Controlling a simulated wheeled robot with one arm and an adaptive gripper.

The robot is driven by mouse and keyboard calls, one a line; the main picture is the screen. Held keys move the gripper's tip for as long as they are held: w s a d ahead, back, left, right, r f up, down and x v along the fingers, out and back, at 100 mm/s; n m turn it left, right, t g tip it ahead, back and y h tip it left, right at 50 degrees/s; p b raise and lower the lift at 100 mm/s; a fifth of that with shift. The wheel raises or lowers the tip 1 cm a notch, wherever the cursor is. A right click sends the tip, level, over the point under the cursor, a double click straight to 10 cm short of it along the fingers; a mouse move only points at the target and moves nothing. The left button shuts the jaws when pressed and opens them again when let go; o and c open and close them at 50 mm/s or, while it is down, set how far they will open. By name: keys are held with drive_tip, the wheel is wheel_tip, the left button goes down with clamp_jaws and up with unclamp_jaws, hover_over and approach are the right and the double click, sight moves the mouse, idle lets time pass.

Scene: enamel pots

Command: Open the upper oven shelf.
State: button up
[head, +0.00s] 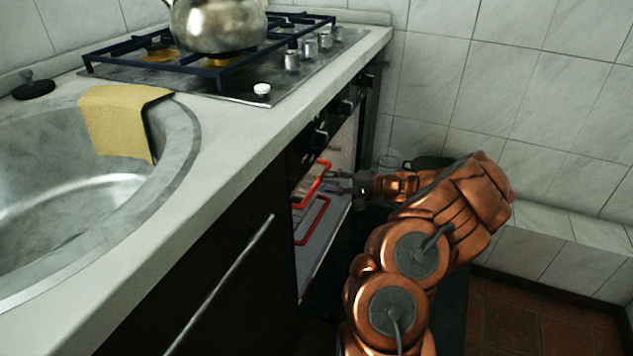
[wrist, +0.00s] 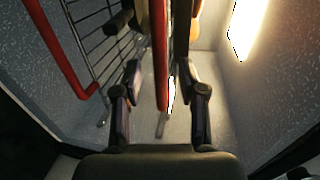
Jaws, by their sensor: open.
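The oven (head: 330,240) below the stove is open at its front. Two red shelf handles show there, one above the other. The upper shelf's red handle (head: 314,187) is at my gripper (head: 336,180), which reaches in from the right. The lower red handle (head: 314,222) is below it. In the wrist view, one red bar (wrist: 160,60) passes between the fingers of my gripper (wrist: 157,80), which are apart on either side of it. The other red handle (wrist: 62,50) is at the left, clear of the fingers. I cannot tell whether either finger touches the bar.
A wire rack (wrist: 98,40) lies beside the bar, and a bright lamp (wrist: 246,25) lights the oven wall. Above are the counter (head: 225,130), gas stove (head: 270,85) with a metal kettle (head: 218,25), and a sink with a yellow cloth (head: 115,115). The tiled wall bounds the right.

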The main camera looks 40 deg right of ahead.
sight(318, 179)
drive_tip(key=shift+b+x, duration=0.55)
drive_tip(key=shift+x, duration=1.65)
clamp_jaws()
drive_tip(key=shift+a, duration=0.2)
drive_tip(key=shift+d, duration=0.1)
